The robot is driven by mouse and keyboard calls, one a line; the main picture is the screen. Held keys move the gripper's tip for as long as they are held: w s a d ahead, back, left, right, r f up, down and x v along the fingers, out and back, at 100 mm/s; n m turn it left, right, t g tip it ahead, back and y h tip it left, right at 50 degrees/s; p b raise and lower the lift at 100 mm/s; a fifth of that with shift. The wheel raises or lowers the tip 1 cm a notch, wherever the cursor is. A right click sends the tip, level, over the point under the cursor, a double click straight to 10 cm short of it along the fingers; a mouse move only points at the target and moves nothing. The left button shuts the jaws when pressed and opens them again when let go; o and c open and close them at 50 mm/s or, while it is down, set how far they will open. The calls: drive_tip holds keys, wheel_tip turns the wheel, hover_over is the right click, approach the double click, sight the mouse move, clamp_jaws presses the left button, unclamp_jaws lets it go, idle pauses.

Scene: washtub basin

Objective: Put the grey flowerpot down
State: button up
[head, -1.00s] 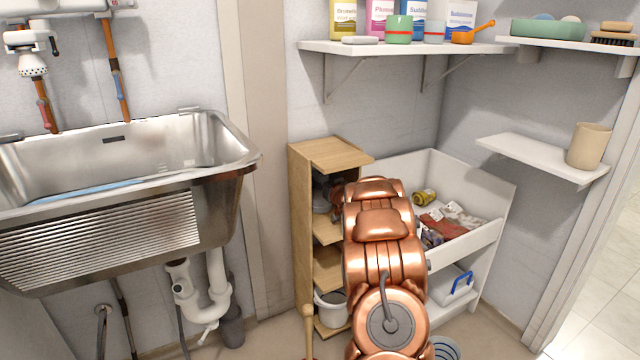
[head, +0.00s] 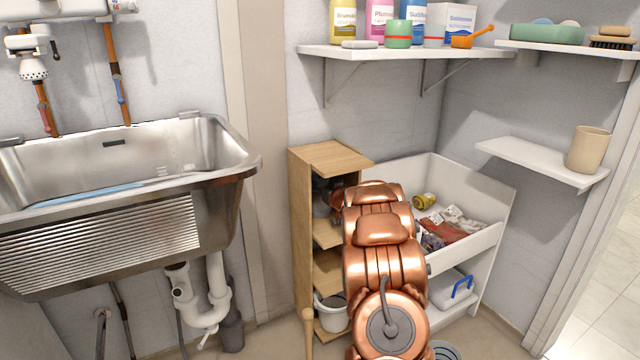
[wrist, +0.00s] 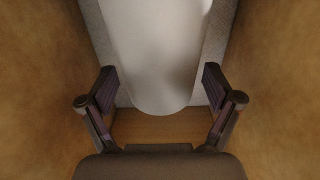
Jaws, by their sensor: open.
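The grey flowerpot (wrist: 158,55) is a smooth, pale rounded form in the wrist view, resting on a wooden shelf board (wrist: 155,128). My gripper (wrist: 158,84) is open, with one finger on each side of the pot and visible gaps between the fingers and its wall. The pot's far end runs out of the top of the frame. In the head view my arm reaches into the upper compartment of the narrow wooden shelf unit (head: 300,215) and hides most of it. A dark grey shape there is too covered to identify.
Wooden side walls stand close on both sides in the wrist view. A white bucket (head: 330,312) sits in a lower compartment. A white bin unit (head: 490,240) holding cloths stands to the right. A steel washtub (head: 225,190) hangs at left. A white shelf (head: 400,50) is above.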

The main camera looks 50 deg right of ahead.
drive_tip(key=shift+s+a+r, duration=0.1)
drive_tip(key=shift+s, duration=0.4)
drive_tip(key=p+v, duration=0.3)
drive_tip(key=v, duration=0.8)
